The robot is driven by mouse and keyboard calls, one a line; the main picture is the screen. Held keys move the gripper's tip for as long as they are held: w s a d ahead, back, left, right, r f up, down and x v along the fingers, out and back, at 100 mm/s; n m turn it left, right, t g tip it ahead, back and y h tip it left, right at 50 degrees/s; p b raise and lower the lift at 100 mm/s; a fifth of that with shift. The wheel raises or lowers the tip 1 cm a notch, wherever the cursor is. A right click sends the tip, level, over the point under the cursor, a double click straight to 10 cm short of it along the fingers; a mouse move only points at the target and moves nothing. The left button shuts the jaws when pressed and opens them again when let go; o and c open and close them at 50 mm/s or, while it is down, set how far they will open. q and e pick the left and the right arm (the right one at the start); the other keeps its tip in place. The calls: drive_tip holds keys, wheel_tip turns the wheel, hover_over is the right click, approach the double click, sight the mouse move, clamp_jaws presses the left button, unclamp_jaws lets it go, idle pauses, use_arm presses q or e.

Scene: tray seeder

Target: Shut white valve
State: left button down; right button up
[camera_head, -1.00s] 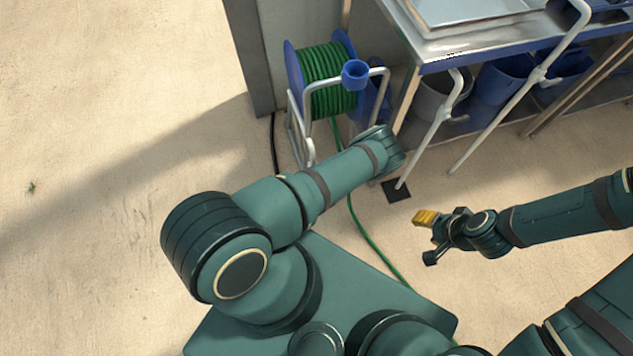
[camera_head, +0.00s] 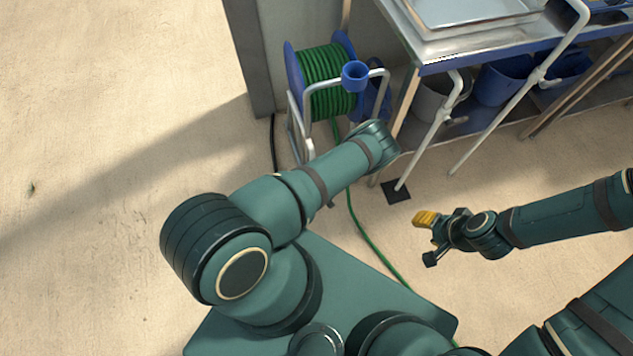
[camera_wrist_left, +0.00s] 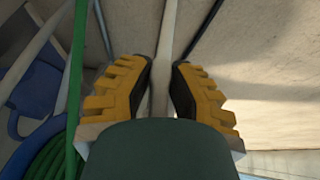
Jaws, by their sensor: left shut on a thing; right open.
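My left gripper (camera_wrist_left: 161,95) has its two yellow ribbed fingers on either side of a pale narrow bar (camera_wrist_left: 160,88) and is shut on it. I cannot tell whether this bar is part of the white valve. In the head view the left gripper is hidden behind its own arm, near the table's front left leg. White pipes (camera_head: 437,125) run down in front of the table, with a small fitting partway along one; no valve is clearly recognizable. My right gripper (camera_head: 428,239) is open and empty, over bare floor.
A blue reel with green hose (camera_head: 327,80) stands left of the metal table (camera_head: 480,54). The green hose (camera_head: 372,243) trails along the floor past my base. A grey bucket (camera_head: 432,99) and blue bins (camera_head: 503,82) sit on the lower shelf. The floor at left is clear.

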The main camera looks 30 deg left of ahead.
use_arm(q)
drive_tip(key=t+h, duration=0.1)
drive_tip(key=w+n+t+h, duration=0.1)
drive_tip(key=shift+d+r+t, duration=0.15)
drive_tip(key=shift+d+t, duration=0.15)
drive_tip(key=shift+t, duration=0.1)
drive_tip(key=shift+w+d+r+n+t+h, duration=0.35)
drive_tip(key=shift+r+n+t+h, duration=0.25)
drive_tip(key=shift+t+h, duration=0.85)
drive_tip(key=shift+w+d+r+n+t+h, duration=0.35)
drive_tip(key=shift+r+n+t+h, duration=0.3)
drive_tip(key=shift+t, duration=1.5)
drive_tip(key=shift+w+d+r+n+t+h, duration=0.4)
drive_tip(key=shift+r+t+h, duration=0.35)
drive_tip(key=shift+t+h, duration=0.75)
drive_tip(key=shift+t+y, duration=0.3)
drive_tip(key=shift+t, duration=0.1)
drive_tip(key=shift+r, duration=0.1)
drive_tip(key=c, duration=0.9)
unclamp_jaws()
drive_tip(key=shift+o, duration=0.2)
